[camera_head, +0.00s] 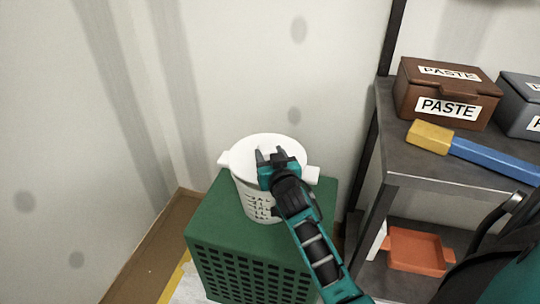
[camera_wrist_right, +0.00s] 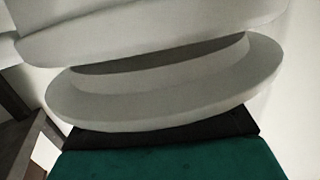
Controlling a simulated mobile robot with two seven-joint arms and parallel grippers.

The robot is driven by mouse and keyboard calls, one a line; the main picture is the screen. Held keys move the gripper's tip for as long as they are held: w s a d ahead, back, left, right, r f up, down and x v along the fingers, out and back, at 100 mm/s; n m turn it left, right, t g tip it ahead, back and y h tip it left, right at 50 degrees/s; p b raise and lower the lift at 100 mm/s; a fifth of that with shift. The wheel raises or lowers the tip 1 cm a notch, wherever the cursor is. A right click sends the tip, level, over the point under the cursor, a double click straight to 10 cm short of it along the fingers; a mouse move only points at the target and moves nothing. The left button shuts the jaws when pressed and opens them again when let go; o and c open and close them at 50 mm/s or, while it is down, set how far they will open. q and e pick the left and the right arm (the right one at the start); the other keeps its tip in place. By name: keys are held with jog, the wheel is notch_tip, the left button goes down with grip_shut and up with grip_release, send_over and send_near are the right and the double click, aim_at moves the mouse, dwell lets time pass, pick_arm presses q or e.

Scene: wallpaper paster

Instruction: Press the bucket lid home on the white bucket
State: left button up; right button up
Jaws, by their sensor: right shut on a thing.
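The white bucket (camera_head: 262,203) stands upright on a green crate, with dark markings on its front and a tab at each side. The pale bucket lid (camera_head: 283,142) is at the bucket's top. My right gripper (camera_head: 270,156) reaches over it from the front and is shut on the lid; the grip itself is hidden. The right wrist view shows a white disc-like rim (camera_wrist_right: 170,100) close up, with a larger white form above it and a dark gap between them. I cannot tell whether the lid is fully seated. My left gripper is not in view.
The green crate (camera_head: 245,262) stands near the wall corner. To the right, a dark shelf (camera_head: 398,152) holds a brown paste box (camera_head: 445,88), a grey box (camera_head: 520,105) and a yellow-and-blue tool (camera_head: 480,152). An orange tray (camera_head: 418,250) sits on its lower level.

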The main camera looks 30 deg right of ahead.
jog(key=shift+r, duration=0.1)
jog(key=shift+f, duration=0.2)
jog(key=shift+a+f+b, duration=0.1)
jog(key=shift+f+b, duration=0.7)
jog(key=shift+f, duration=0.3)
dwell(0.3)
jog(key=o, duration=1.3)
jog(key=shift+o, duration=0.2)
jog(key=shift+r, duration=0.1)
